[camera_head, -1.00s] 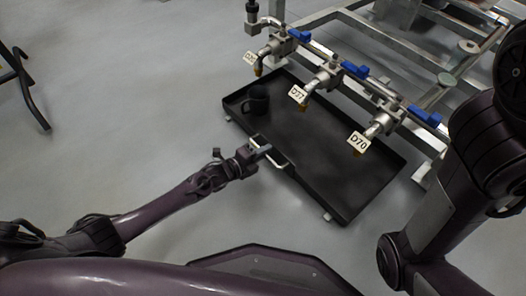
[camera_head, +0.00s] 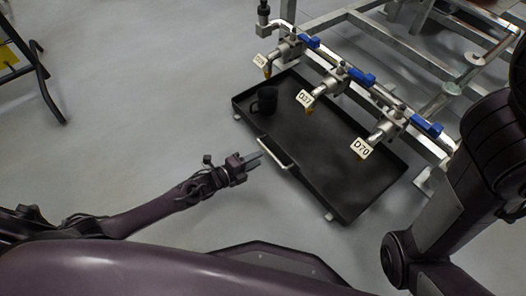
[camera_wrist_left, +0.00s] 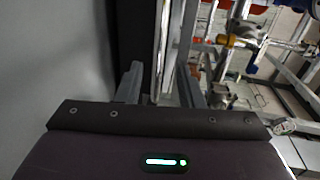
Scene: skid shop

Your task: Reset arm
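My left gripper (camera_head: 254,160) is in the head view just left of the pale handle (camera_head: 274,152) on the near side of a black tray (camera_head: 345,218). My left arm reaches in from the lower left. My right arm (camera_head: 465,180) shows at the right edge of the head view; its gripper is not in view.
Above the tray are valves with blue handles (camera_head: 361,76) and tags, including D70 (camera_head: 361,148), on a metal frame (camera_head: 400,62). The grey floor (camera_head: 150,110) at left is open.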

